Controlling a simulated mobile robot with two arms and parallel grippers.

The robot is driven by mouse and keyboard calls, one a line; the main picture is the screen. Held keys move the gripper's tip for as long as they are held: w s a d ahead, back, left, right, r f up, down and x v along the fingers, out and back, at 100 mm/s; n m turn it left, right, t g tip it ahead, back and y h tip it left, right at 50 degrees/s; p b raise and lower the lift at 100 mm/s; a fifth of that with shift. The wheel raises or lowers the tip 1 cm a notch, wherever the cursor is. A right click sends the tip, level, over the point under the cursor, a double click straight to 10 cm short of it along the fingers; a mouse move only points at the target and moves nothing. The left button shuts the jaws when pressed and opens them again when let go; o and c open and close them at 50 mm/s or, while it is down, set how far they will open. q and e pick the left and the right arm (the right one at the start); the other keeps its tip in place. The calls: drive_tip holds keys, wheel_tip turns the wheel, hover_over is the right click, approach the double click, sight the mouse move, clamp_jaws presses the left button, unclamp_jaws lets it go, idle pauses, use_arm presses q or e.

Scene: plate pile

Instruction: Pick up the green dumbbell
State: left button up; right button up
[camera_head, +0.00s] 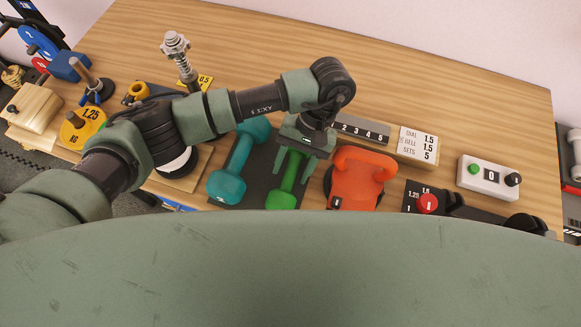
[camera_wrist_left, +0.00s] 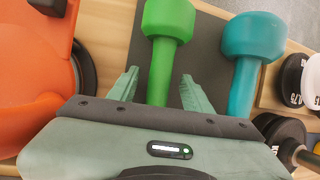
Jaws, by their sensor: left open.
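The green dumbbell (camera_head: 287,187) lies on a dark mat (camera_head: 250,192), its near part cut off by my own body in the head view. My left gripper (camera_head: 304,150) is over its far part and hides that end. In the left wrist view, the dumbbell's green head (camera_wrist_left: 168,20) and handle show. The open fingers of my left gripper (camera_wrist_left: 160,88) are on either side of the handle, with gaps visible on both sides. I cannot tell how far the fingers are above the mat.
A teal dumbbell (camera_head: 240,160) lies close on the left, on the same mat. An orange kettlebell (camera_head: 358,178) stands close on the right. Behind are a numbered block (camera_head: 362,131) and a white sign (camera_head: 418,143). A white control box (camera_head: 488,177) is farther right. The table's back is clear.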

use_arm(q)
clamp_jaws()
drive_tip(key=shift+d+r, duration=0.1)
idle(1.3)
